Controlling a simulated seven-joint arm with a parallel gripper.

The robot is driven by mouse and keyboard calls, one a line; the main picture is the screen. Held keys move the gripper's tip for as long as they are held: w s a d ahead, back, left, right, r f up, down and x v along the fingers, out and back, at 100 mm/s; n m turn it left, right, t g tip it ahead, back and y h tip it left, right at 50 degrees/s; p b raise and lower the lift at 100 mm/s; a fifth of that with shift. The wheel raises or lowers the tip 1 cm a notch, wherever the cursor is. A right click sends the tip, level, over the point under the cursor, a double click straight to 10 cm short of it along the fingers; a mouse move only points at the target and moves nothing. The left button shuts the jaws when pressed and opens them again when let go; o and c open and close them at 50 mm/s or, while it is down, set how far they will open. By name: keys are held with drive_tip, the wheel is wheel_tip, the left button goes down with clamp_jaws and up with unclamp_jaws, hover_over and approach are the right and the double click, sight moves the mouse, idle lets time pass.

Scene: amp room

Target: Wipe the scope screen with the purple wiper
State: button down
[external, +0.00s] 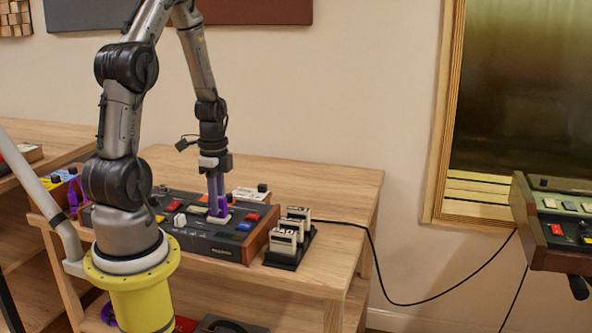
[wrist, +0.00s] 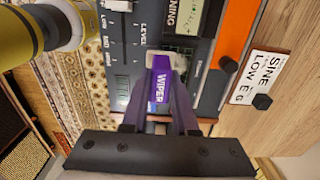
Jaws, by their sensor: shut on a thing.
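My gripper (external: 217,192) points down over the dark console (external: 215,240) and is shut on the purple wiper. In the wrist view the wiper (wrist: 162,84), with "WIPER" lettered on it, sits between the fingers of my gripper (wrist: 160,112). Its pale end (wrist: 163,60) is at the console face, touching or just above it; I cannot tell which. A dark greenish panel (wrist: 183,62), perhaps the scope screen, shows partly beside the wiper's end; the wiper hides the rest. In the external view the wiper and arm hide that part of the console.
A black rack (external: 283,260) with several pale blocks stands right of the console, near a black cable. A white card (wrist: 262,77) reading "SINE LOW E G" lies beside the console's orange edge. The wooden table (external: 330,182) is bare at the back right.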

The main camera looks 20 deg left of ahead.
drive_tip(key=shift+s, duration=0.45)
drive_tip(key=shift+w+f, duration=0.1)
drive_tip(key=shift+w, duration=0.75)
drive_tip(key=shift+w+r, duration=0.2)
drive_tip(key=shift+w, duration=0.55)
drive_tip(key=shift+w+f, duration=0.2)
drive_tip(key=shift+w, duration=0.15)
drive_tip(key=shift+w+r, duration=0.1)
drive_tip(key=shift+w, duration=1.05)
wheel_tip(320, 180, up, 8)
drive_tip(key=shift+s, duration=0.1)
